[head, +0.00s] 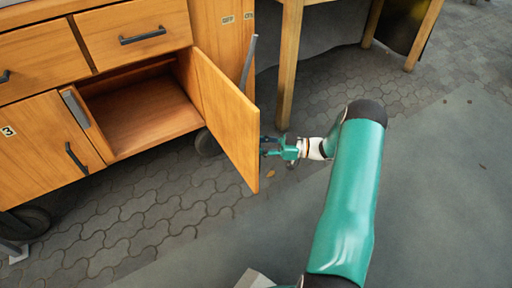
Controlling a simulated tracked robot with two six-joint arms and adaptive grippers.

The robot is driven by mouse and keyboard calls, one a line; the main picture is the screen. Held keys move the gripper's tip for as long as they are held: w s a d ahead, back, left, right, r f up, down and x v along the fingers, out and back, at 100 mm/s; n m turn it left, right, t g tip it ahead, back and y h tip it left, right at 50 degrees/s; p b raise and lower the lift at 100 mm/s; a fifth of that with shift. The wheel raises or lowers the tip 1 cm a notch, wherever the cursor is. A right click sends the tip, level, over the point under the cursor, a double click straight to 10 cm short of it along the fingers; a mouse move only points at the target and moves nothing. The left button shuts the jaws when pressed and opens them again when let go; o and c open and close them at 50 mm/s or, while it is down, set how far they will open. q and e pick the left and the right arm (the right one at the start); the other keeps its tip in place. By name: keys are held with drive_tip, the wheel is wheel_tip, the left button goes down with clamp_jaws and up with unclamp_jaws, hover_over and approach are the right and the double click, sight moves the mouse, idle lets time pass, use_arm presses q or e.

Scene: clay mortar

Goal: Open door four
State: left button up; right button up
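A wooden cabinet door (231,118) stands wide open, hinged at its right side, baring an empty compartment (150,112). Its number is not visible, but it is beside the door marked 3 (38,150). My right gripper (267,146) is at the outer face of the open door, near its free edge. Its green fingers are small and seen from the side. The door's handle is not clearly visible, so I cannot tell whether the fingers are shut on it. My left gripper is not in view.
Drawers (137,35) sit above the compartments. The cabinet stands on dark wheels (207,143). A wooden table leg (289,65) rises close behind the door and gripper. Grey paving (170,225) in front is mostly clear.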

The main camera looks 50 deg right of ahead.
drive_tip(key=shift+s, duration=0.2)
drive_tip(key=v, duration=1.1)
drive_tip(key=shift+s+d, duration=0.2)
drive_tip(key=shift+s, duration=0.1)
